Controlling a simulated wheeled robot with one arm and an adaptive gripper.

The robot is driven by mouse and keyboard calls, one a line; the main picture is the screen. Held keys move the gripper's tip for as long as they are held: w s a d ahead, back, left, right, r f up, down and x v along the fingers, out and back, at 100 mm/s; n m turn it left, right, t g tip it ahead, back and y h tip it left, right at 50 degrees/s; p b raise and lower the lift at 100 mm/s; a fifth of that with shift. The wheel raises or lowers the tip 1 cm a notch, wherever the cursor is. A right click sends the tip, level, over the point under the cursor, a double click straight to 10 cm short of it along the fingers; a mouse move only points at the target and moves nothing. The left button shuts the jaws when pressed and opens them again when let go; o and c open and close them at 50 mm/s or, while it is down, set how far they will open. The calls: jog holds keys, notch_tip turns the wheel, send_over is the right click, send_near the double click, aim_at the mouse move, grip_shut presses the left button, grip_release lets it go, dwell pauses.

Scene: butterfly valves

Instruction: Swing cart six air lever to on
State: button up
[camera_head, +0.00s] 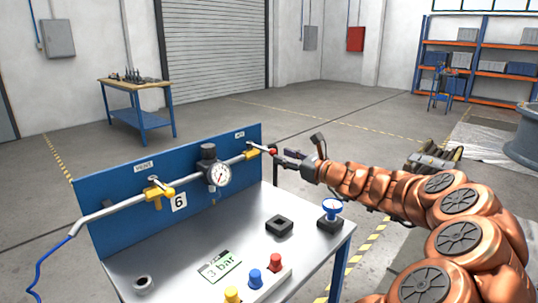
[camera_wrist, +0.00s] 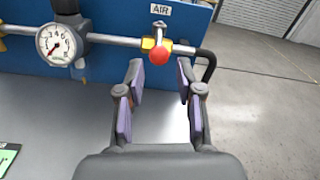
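Cart six (camera_head: 240,225) has a blue back panel with a "6" plate and a pipe along it. The AIR valve (camera_head: 252,153) is yellow, at the right end of the pipe; it also shows in the wrist view (camera_wrist: 149,44). Its lever ends in a red ball knob (camera_wrist: 158,54) and sticks out from the panel toward my wrist camera, across the pipe. My gripper (camera_wrist: 160,72) is open, with one finger on each side of the knob's line; I see no contact. In the head view my gripper (camera_head: 281,156) is close beside the knob.
A pressure gauge (camera_head: 218,174) and yellow VENT valve (camera_head: 158,192) sit left along the pipe. The cart top holds a blue handwheel (camera_head: 332,208), a black square block (camera_head: 279,225) and coloured buttons (camera_head: 255,277). A dark hose (camera_wrist: 208,66) bends down right of the AIR valve.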

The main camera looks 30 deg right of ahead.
aim_at(269, 151)
jog(key=shift+x, duration=3.4)
grip_shut()
jog(key=shift+f, duration=0.1)
